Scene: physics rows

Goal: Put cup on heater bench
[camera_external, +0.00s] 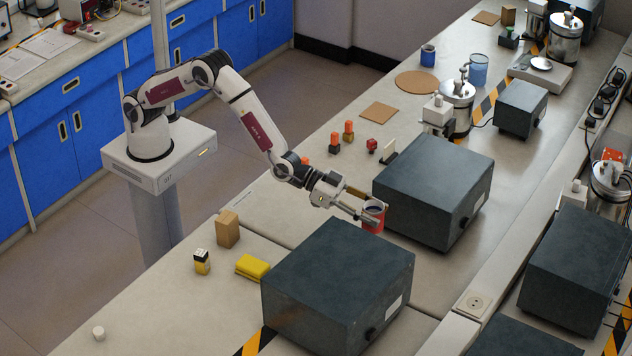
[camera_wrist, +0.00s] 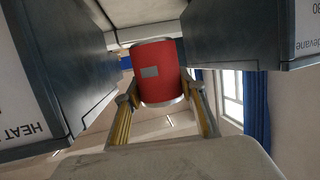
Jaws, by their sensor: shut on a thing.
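A red cup (camera_external: 374,217) is held in my gripper (camera_external: 366,217), between two dark grey box-shaped units. In the wrist view the red cup (camera_wrist: 158,70) sits between the two fingers of my gripper (camera_wrist: 160,100), which are shut on it. The near dark unit (camera_external: 335,265) has a flat top and is in front of the cup. The far dark unit (camera_external: 440,170) is behind it to the right. Lettering starting "HEAT" shows on the unit at the left of the wrist view (camera_wrist: 30,90). The cup appears raised above the bench, though the exact height is hard to tell.
A wooden block (camera_external: 228,229), a small yellow-black bottle (camera_external: 202,262) and a yellow sponge (camera_external: 253,267) stand on the bench left of the near unit. Orange-topped items (camera_external: 348,131) and a cork mat (camera_external: 379,113) lie farther back. More dark units stand at the right.

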